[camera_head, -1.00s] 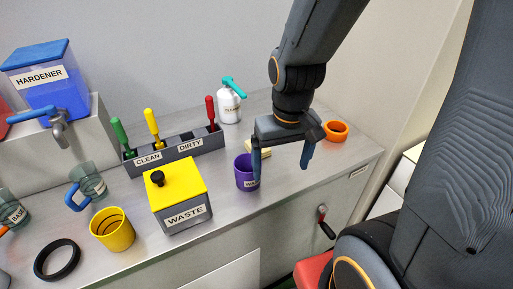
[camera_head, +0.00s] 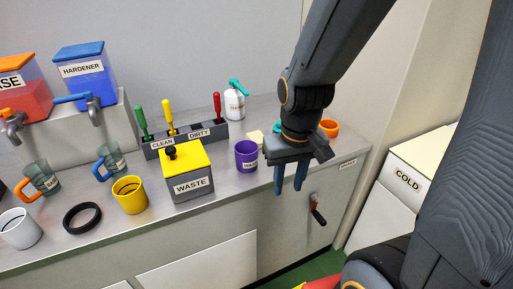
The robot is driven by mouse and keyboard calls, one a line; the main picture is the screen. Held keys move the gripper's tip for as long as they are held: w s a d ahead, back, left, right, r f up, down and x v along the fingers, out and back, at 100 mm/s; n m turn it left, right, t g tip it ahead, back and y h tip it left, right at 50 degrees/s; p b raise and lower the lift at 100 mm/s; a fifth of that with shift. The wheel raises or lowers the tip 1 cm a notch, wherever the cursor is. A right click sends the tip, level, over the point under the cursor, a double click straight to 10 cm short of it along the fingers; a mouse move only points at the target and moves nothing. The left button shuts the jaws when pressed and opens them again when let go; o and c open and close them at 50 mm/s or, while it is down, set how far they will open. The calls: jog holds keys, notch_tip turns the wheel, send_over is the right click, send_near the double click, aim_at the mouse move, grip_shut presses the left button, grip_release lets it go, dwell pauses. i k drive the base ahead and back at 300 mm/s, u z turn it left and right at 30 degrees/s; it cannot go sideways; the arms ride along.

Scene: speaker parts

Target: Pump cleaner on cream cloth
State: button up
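The cleaner (camera_head: 235,105) is a white bottle with a teal pump top. It stands upright at the back of the counter, right of the tool rack. The cream cloth (camera_head: 254,137) looks like a small pale patch on the counter, behind the purple cup and left of my gripper; part of it is hidden. My gripper (camera_head: 288,187) points down near the counter's front edge, right of the purple cup. Its two blue fingers are apart with nothing between them. It is clear of both the bottle and the cloth.
A purple cup (camera_head: 246,155) stands just in front of the cloth. The yellow-lidded waste box (camera_head: 190,184) and tool rack (camera_head: 188,141) are to the left. An orange ring-shaped cup (camera_head: 329,128) and a partly hidden teal thing (camera_head: 278,127) are behind my wrist.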

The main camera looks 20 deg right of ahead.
aim_at(258, 136)
jog(key=u, duration=0.55)
jog(key=i, duration=0.4)
jog(key=u, duration=0.35)
jog(key=k, duration=0.4)
jog(key=z, duration=0.95)
jog(key=i, duration=0.5)
jog(key=u, duration=0.05)
